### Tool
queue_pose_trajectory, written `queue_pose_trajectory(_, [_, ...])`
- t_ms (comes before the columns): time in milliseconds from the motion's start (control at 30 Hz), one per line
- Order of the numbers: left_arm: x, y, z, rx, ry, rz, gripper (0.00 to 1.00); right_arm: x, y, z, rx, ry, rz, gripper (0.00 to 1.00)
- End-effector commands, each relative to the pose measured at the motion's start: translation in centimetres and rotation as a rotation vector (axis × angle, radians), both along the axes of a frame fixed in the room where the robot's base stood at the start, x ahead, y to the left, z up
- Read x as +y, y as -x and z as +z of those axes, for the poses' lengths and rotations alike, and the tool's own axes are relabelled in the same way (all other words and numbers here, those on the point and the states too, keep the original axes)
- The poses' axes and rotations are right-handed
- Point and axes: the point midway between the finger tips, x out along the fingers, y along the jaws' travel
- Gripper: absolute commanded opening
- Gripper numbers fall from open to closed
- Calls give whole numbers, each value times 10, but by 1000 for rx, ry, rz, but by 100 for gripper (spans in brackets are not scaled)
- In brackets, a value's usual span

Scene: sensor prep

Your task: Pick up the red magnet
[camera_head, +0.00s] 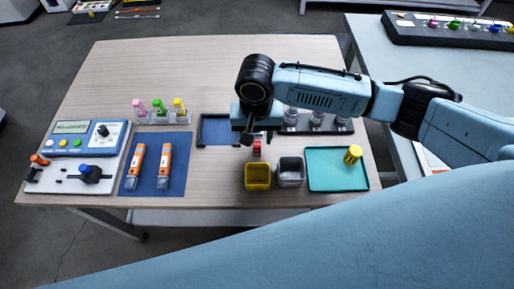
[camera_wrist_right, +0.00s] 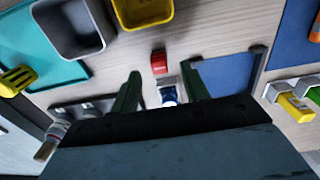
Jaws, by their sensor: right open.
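The red magnet (camera_head: 257,147) is a small red block on the wooden table, just behind the yellow bin. It also shows in the right wrist view (camera_wrist_right: 159,62), upper centre, beyond the fingertips. My right gripper (camera_head: 257,136) is above the table by the magnet, pointing down. In the right wrist view its two dark fingers (camera_wrist_right: 161,73) are spread apart, with the magnet ahead of the gap and nothing held. A small blue-and-white object (camera_wrist_right: 169,95) lies between the fingers' lines, partly hidden by the gripper body. My left gripper is out of view.
The yellow bin (camera_head: 257,178) and grey bin (camera_head: 291,180) stand in front of the magnet. A teal tray (camera_head: 325,180) with a yellow cylinder (camera_head: 353,154) is at right. A blue tray (camera_head: 216,131) is left of the gripper. Orange tools (camera_head: 165,163) lie on a blue mat further left.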

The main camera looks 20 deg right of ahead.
Motion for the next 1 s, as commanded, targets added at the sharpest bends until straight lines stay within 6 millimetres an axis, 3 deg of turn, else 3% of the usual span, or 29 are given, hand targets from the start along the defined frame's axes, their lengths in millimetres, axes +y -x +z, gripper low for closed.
queue_pose_trajectory(333, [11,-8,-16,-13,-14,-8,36,-2,-1,-46,0,1,0,45])
queue_pose_trajectory(667, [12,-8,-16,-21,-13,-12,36,-2,-1,-52,-1,-1,1,44])
queue_pose_trajectory(1000, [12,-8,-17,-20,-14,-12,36,-2,-1,-53,-1,0,1,0])
